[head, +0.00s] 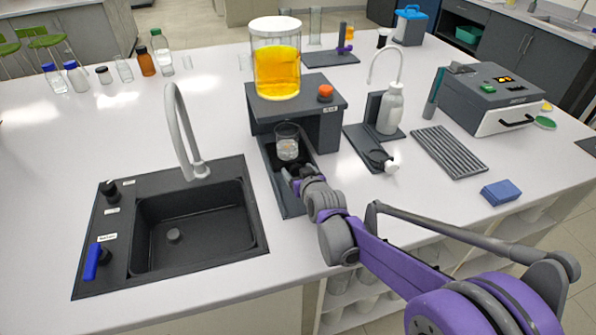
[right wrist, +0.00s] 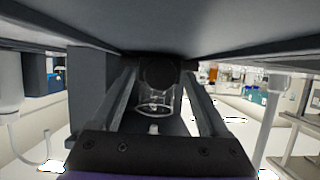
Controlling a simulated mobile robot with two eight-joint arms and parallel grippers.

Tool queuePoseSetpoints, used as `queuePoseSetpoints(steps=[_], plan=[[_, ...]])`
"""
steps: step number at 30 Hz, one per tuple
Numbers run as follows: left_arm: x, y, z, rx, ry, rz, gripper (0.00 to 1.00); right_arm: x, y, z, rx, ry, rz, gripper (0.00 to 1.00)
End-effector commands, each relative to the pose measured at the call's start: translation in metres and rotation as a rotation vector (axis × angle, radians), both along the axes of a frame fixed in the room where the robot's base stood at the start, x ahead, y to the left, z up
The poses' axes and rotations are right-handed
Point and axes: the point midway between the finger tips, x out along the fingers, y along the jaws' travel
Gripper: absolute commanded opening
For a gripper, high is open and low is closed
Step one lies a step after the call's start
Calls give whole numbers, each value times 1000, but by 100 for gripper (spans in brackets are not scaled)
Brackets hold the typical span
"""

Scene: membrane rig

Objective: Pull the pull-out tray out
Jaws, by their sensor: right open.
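The pull-out tray (head: 288,206) is a long, dark, shallow tray that sticks out toward me from under a dark stand (head: 328,128). A clear glass beaker (head: 287,147) stands in it, close to the stand. My right gripper (head: 290,175) is over the tray, in front of the beaker, with its jaws open. Its fingers partly hide the tray. In the right wrist view the two fingers (right wrist: 160,76) are apart, with the beaker (right wrist: 153,106) showing between them. I cannot tell whether a finger touches the tray. My left gripper is not in view.
A tank of yellow liquid (head: 277,72) and an orange knob (head: 325,92) sit on the stand. A black sink (head: 190,225) with a grey tap (head: 185,130) is to the left. A wash bottle (head: 391,110) and a ribbed rack (head: 449,152) are to the right.

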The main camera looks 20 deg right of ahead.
Motion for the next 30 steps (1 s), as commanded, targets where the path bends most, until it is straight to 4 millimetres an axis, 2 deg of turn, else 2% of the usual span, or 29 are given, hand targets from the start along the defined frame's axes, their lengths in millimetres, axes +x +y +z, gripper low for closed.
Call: queuePoseSetpoints(steps=[7, 18, 20, 30], plan=[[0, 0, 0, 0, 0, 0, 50, 0, 0, 0, 0, 0, 0, 76], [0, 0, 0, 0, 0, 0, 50, 0, 0, 0, -1, 0, 0, 9], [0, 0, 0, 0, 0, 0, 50, 0, 0, 0, -1, 0, 0, 0], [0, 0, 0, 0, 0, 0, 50, 0, 0, 0, -1, 0, 0, 0]])
